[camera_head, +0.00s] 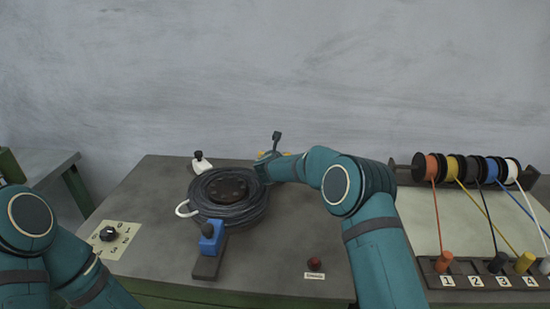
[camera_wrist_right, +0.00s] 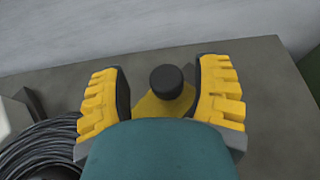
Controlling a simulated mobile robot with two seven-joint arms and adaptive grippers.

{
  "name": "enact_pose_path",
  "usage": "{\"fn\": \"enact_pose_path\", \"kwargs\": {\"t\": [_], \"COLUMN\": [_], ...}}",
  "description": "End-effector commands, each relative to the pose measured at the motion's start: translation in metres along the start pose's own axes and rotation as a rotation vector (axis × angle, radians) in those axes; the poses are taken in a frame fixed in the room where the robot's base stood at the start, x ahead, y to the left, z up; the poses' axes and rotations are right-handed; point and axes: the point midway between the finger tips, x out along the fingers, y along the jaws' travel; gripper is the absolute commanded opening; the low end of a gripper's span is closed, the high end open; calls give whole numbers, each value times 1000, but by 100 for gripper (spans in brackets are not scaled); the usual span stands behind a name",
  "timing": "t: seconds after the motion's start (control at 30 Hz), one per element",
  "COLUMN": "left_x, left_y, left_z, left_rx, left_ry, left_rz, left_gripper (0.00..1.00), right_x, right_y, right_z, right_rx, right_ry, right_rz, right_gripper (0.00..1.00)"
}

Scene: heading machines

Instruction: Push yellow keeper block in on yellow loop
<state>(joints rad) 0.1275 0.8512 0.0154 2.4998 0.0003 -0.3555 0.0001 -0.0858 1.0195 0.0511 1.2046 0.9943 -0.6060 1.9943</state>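The yellow keeper block (camera_wrist_right: 165,105) with its round black knob (camera_wrist_right: 167,82) shows between the fingers of my right gripper (camera_wrist_right: 162,90) in the right wrist view. The fingers are spread on either side of the knob, with gaps beside it. Whether they touch the block lower down is hidden by my teal wrist. In the head view my right gripper (camera_head: 268,160) is at the far right edge of the dark cable coil (camera_head: 247,212), and mostly hides the block. I cannot make out the yellow loop. My left gripper is outside the head view; only the left arm shows.
A white keeper block (camera_head: 201,166) stands behind the coil, and a blue one (camera_head: 211,241) stands in front on a dark rail. A white loop (camera_head: 182,209) sticks out left. A numbered dial (camera_head: 108,234), red button (camera_head: 315,264) and spool rack (camera_head: 470,168) surround the work area.

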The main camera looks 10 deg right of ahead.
Motion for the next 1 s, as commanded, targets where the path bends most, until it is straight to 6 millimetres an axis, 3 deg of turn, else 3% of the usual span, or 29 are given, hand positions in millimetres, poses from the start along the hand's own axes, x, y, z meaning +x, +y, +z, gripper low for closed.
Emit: {"fn": "enact_pose_path", "kwargs": {"t": [0.17, 0.33, 0.8, 1.0], "left_x": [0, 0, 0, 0], "left_y": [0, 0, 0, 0], "left_z": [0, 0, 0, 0], "left_rx": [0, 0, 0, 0], "left_ry": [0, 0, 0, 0], "left_rz": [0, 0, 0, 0], "left_gripper": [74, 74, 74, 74], "right_x": [-1, -15, -97, -116], "right_y": [-1, -1, 0, 1], "right_z": [0, 1, 1, 0], "right_rx": [0, 0, -2, 0], "right_ry": [0, 0, -1, 0], "right_rz": [-2, -2, 2, 1], "right_gripper": [63, 63, 63, 63]}}
